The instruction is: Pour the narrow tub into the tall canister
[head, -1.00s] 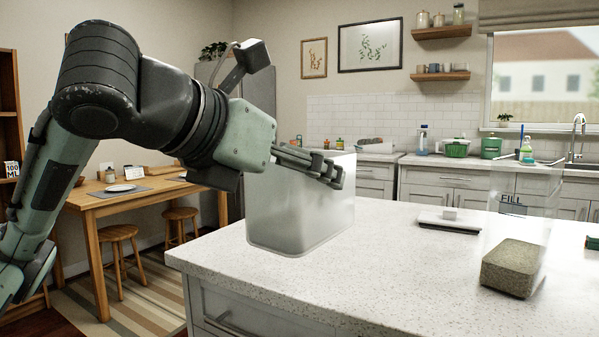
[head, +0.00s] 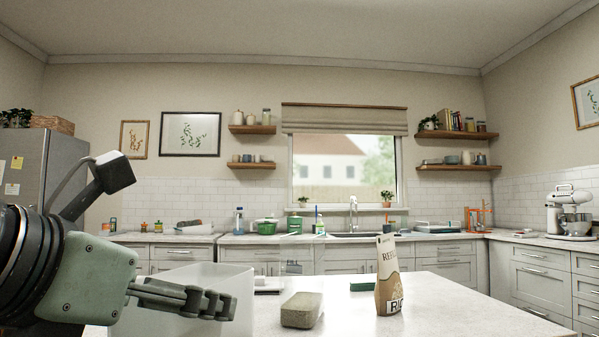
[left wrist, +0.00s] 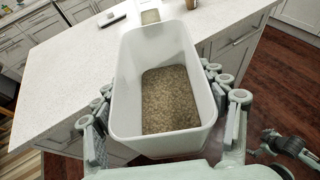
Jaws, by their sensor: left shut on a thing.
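The narrow tub (left wrist: 122,85) is a whitish, frosted bin with brown grains (left wrist: 170,100) in its lower part. My left gripper (head: 205,303) is shut on it, with fingers along both sides in the left wrist view. The tub (head: 165,318) is upright at the lower left of the head view; its base is out of frame there. The tall canister is clear and hard to see; its brown fill (head: 302,310) shows right of the tub. What seems my right gripper (left wrist: 285,145) is small at the wrist view's right edge; its jaws are unclear.
A paper bag of rice (head: 388,280) stands on the speckled white counter (head: 440,300), right of the canister. A dark green block (head: 362,287) lies behind, left of the bag. A flat scale-like thing (head: 268,286) lies behind the canister. Counter right of the bag is clear.

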